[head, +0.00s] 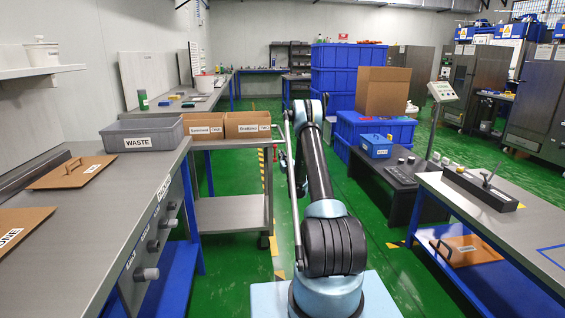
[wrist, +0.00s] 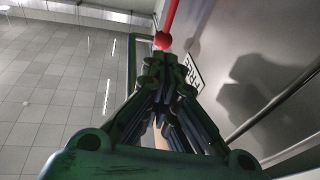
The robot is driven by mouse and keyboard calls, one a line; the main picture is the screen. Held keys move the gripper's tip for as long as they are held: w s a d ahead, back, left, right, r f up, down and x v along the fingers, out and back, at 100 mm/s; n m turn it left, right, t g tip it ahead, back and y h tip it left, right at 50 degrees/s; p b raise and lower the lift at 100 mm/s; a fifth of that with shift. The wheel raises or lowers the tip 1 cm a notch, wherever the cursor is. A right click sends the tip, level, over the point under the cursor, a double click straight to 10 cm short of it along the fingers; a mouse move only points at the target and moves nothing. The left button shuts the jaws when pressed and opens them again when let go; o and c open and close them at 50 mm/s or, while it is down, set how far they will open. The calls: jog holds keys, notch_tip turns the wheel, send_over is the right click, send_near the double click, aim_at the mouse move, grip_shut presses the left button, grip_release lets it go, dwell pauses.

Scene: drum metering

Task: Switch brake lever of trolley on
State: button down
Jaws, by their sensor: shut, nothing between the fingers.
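The trolley (head: 233,212) stands ahead, left of my arm, with a grey top and a lower shelf. In the wrist view a red lever (wrist: 171,14) with a round red knob (wrist: 162,41) comes in from the top edge. My gripper (wrist: 163,62) is shut and empty, its fingertips right at the knob. I cannot tell whether they touch it.
Two cardboard boxes (head: 247,124) sit on the trolley top. A workbench with a grey waste bin (head: 141,135) is at the left. A dark low table (head: 397,185) and another bench (head: 500,205) are at the right. Green floor between them is clear.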

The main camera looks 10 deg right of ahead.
aim_at(276, 146)
jog(key=x, duration=0.8)
